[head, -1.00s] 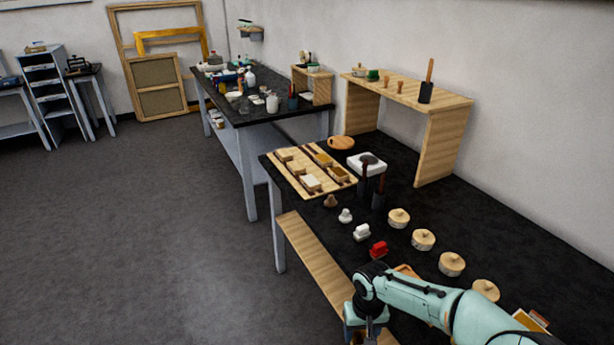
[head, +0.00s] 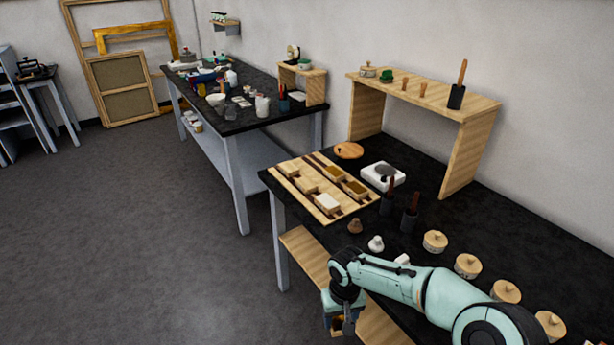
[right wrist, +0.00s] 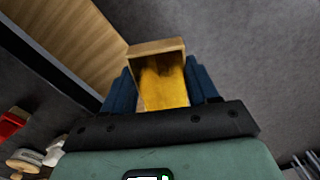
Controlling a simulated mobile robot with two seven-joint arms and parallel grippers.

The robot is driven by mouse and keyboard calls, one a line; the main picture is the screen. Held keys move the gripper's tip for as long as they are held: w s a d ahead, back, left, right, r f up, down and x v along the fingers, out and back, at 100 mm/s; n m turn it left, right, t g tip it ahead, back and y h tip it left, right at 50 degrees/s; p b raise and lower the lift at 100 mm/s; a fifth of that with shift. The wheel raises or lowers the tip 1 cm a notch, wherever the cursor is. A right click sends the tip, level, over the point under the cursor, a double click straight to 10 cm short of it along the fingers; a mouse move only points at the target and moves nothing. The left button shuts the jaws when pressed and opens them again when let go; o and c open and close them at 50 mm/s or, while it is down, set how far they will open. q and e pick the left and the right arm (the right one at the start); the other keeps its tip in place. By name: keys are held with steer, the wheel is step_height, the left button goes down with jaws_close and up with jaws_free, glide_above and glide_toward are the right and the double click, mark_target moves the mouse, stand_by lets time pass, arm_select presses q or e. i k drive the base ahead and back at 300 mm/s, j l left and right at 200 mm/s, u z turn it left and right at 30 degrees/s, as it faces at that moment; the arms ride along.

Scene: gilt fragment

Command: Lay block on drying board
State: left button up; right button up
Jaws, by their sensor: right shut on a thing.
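My right gripper (head: 340,325) hangs low in the head view, in front of the table's near side. In the right wrist view, its blue fingers (right wrist: 162,82) are shut on a block (right wrist: 165,90) with a wooden rim and an ochre-yellow face. In the head view the block is a small, mostly hidden patch below the wrist. The light wooden board (head: 346,208), which looks like the drying board, lies flat at the far left end of the black table, apart from the gripper. Several small blocks lie on it in rows, between dark strips. My left gripper is out of view.
A wooden ledge (head: 303,258) runs along the table's front, below the top. Dark cups with handles (head: 409,220), small knobs (head: 376,244) and several round lidded tubs (head: 468,265) stand right of the board. A white device (head: 383,176) and a wooden riser (head: 462,160) stand behind.

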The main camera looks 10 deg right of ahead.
mark_target(329, 189)
steer(key=i+j, duration=1.5)
steer(key=i+j+z, duration=0.3)
steer(key=i+j, duration=0.4)
steer(key=j, duration=0.1)
